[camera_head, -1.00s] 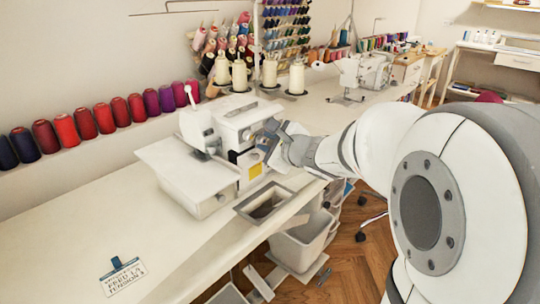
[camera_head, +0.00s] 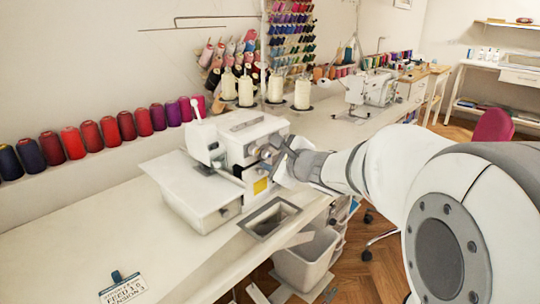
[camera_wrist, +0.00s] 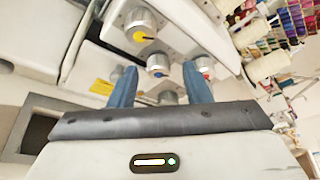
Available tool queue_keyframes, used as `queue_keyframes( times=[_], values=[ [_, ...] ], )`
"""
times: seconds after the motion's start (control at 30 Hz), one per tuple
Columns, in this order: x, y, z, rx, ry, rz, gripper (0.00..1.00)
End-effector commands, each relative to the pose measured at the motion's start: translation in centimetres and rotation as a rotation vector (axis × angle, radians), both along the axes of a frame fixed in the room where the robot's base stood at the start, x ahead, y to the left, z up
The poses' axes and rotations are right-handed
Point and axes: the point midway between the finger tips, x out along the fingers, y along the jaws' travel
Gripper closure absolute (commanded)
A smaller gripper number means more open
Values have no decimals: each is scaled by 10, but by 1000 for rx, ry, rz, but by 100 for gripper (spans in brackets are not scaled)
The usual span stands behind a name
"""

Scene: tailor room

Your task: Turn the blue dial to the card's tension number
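The white overlock machine (camera_head: 205,195) stands on the table with dials on its front. In the wrist view, the blue-marked dial (camera_wrist: 158,64) lies between the tips of my open gripper (camera_wrist: 160,70). I cannot tell whether the fingers touch it; its number is unreadable. A yellow-marked dial (camera_wrist: 141,33) is above left and a red-marked dial (camera_wrist: 205,68) is to the right. In the head view, my gripper (camera_head: 272,155) is at the dials and hides most of them. The card (camera_head: 123,290), with a blue clip, shows "FEED" and "TENSION"; the tension digit looks like 3 but is small.
A grey-rimmed recess (camera_head: 268,217) is in the tabletop beside the machine, with a white bin (camera_head: 305,258) below. Thread cones (camera_head: 110,132) line the wall shelf. Another sewing machine (camera_head: 368,88) stands farther back. The table left of the machine is mostly clear.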

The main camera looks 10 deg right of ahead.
Motion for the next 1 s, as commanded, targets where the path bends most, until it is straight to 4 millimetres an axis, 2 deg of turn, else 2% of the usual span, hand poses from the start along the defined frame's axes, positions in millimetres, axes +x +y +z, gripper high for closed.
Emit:
queue_keyframes(
  times=[0.27,0.7,1.0],
  values=[
    [-5,-2,2,0,1,-1,56],
    [-63,-24,20,-1,0,-3,56],
    [-70,-25,20,1,1,0,56]
  ],
)
